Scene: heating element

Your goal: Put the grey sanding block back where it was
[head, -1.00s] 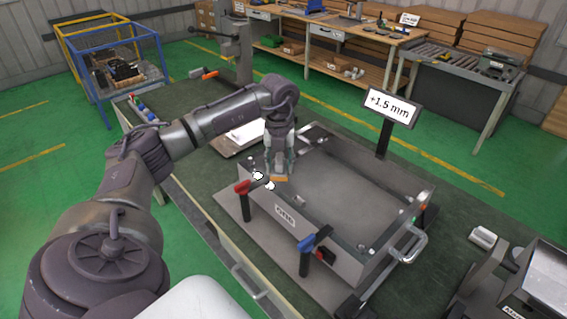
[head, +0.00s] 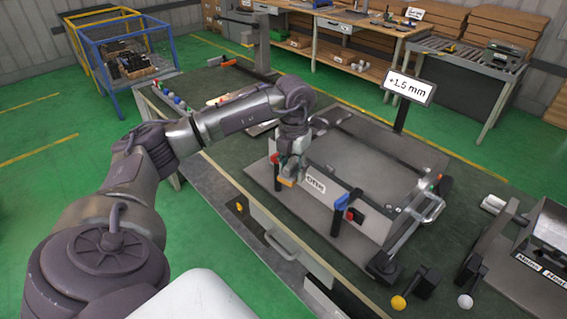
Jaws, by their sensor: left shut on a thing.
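My left gripper (head: 292,164) is shut on a small block (head: 288,182) at the near left corner of the grey box-shaped fixture (head: 311,205). Only the block's tan-orange lower edge shows clearly; the fingers hide the rest, so I cannot tell whether its body is grey. The gripper hangs close beside the red-handled clamp (head: 275,159); I cannot tell whether they touch. My right gripper is out of view.
A blue-handled clamp (head: 347,199) stands at the fixture's front wall. A display (head: 409,88) reading "+1.5 mm" rises behind. Black devices with a yellow knob (head: 398,303) and a white knob (head: 465,301) sit at the near right. Bench top left of the fixture holds small coloured items (head: 172,98).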

